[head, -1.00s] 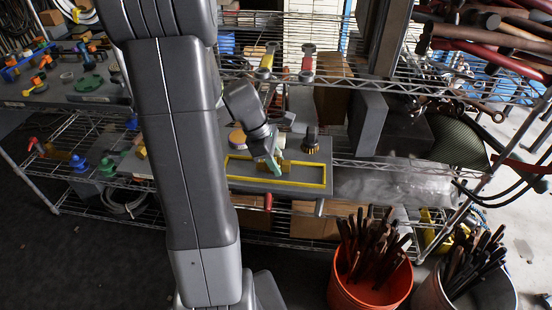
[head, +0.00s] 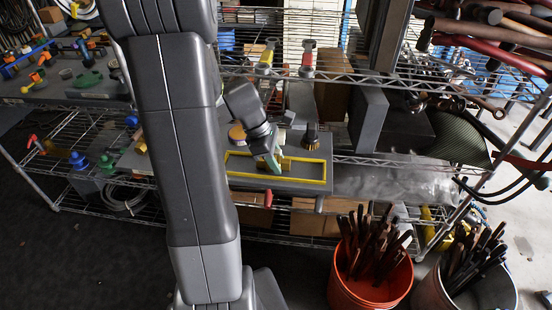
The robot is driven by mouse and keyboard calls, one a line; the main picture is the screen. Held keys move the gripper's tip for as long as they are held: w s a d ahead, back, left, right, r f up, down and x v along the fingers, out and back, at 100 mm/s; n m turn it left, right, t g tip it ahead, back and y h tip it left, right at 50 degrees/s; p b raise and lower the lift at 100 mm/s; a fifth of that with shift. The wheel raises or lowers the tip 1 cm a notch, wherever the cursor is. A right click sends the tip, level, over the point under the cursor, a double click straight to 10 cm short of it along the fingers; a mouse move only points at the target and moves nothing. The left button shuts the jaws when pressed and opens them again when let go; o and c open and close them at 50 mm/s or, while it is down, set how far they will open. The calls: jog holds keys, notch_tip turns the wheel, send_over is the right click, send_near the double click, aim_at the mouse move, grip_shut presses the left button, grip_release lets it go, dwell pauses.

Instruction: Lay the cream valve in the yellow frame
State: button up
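The yellow frame (head: 300,183) is a thin raised rectangle on a grey board on the middle shelf. My gripper (head: 275,163) points down inside the left half of the frame, with pale green at its fingers. A small golden-tan piece (head: 286,162) is right at the fingertips, inside the frame's outline. I cannot tell whether this is the cream valve, or whether the fingers grip it. My arm hides the area left of the frame.
A dark knob with a brown base (head: 311,141) stands behind the frame, and a round cream-and-purple piece (head: 237,134) stands at its back left. A grey block (head: 369,120) is at the right. Wire shelving surrounds the board. Tool-filled buckets (head: 368,285) stand in front.

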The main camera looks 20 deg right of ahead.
jog(key=o, duration=0.5)
jog(key=shift+c, duration=0.2)
jog(key=shift+w+r, duration=0.2)
jog(key=shift+r, duration=0.2)
jog(key=p+v, duration=0.1)
jog(key=v, duration=1.2)
jog(key=shift+s+a, duration=0.1)
jog(key=b+x, duration=0.1)
jog(key=x, duration=1.2)
jog(key=shift+s+f, duration=0.1)
jog(key=shift+f, duration=0.05)
